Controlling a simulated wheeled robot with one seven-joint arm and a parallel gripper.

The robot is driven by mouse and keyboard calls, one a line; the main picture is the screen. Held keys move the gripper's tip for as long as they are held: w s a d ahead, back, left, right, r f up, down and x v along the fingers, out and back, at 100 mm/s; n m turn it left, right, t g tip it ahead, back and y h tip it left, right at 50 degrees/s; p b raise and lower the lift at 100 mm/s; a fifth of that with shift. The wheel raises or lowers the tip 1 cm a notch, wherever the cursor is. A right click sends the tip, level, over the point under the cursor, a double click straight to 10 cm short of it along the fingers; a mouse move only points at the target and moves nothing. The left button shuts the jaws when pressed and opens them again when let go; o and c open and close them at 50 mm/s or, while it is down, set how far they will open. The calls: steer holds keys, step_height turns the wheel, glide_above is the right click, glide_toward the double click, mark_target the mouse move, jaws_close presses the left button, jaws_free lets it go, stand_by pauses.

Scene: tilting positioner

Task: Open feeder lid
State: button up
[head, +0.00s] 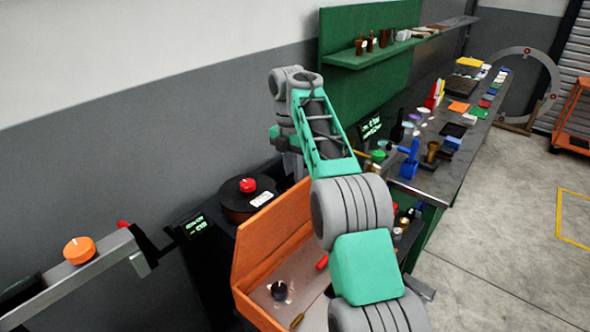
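A round dark-brown drum (237,205) with a flat dark top stands left of my arm; it looks like the feeder. Its lid (232,189) appears to lie flat on top, with a red knob (248,185) in the middle. A pale label sits on its front right. My arm rises from the bottom right, bends at the top and drops toward a spot behind and right of the drum. The end of my arm (289,160) is small and partly hidden by my own links. I cannot make out the fingers or any contact with the lid.
An orange open-topped bin (262,243) with a black knob stands in front of the drum. A grey beam (75,275) with an orange knob (79,250) is at left. A cluttered workbench (425,176) and green backboard (345,35) stand behind.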

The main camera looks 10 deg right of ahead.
steer(key=shift+o, duration=0.8)
steer(key=shift+w, duration=0.2)
steer(key=shift+o, duration=0.6)
steer(key=shift+r, duration=0.2)
steer(key=shift+s+r, duration=0.1)
steer(key=shift+r, duration=0.05)
steer(key=shift+r, duration=0.1)
steer(key=shift+d+r, duration=0.1)
steer(key=shift+r, duration=0.15)
step_height(320, 180, up, 3)
steer(key=shift+f, duration=0.1)
steer(key=s+r+b, duration=0.1)
steer(key=s+r, duration=0.3)
steer(key=r, duration=0.1)
steer(key=shift+s, duration=0.35)
steer(key=s+r+b, duration=0.1)
steer(key=s, duration=0.2)
steer(key=s+r+b, duration=0.1)
steer(key=s+r, duration=0.1)
steer(key=s, duration=0.1)
steer(key=s+r+b, duration=0.1)
steer(key=s+b, duration=0.1)
steer(key=s, duration=0.1)
steer(key=shift+s+a+r, duration=0.2)
steer(key=shift+r, duration=0.1)
